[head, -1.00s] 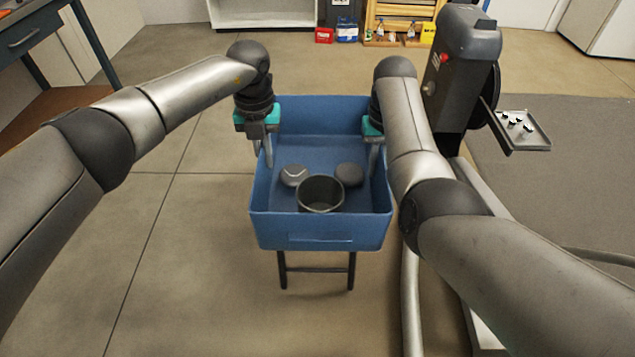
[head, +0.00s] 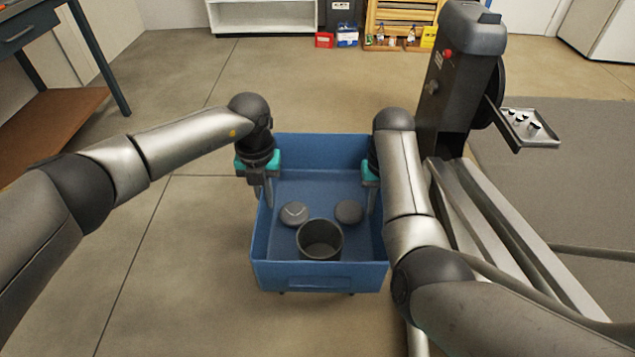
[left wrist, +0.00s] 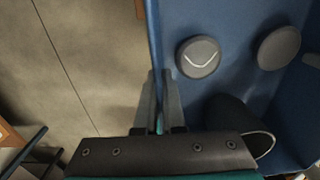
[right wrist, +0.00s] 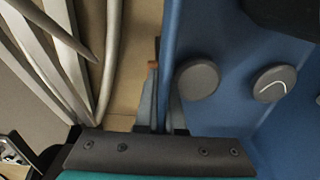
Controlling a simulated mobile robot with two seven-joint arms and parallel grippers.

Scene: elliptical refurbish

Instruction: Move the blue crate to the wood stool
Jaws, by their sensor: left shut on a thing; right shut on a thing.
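The blue crate (head: 318,284) is in the middle of the head view, roughly level. It holds two round grey discs and a dark open pot (head: 320,239). My left gripper (head: 263,197) is shut on its left wall, which also shows between the fingers in the left wrist view (left wrist: 158,105). My right gripper (head: 371,196) is shut on its right wall, also seen in the right wrist view (right wrist: 162,105). What lies under the crate is mostly hidden; small dark bits show below its front edge. I cannot clearly make out the wood stool.
A dark machine (head: 462,80) with a small tray (head: 531,141) stands close on the right, with metal rails along the floor. A workbench with a brown shelf (head: 60,122) is at the far left. Small boxes line the back. The floor left of the crate is clear.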

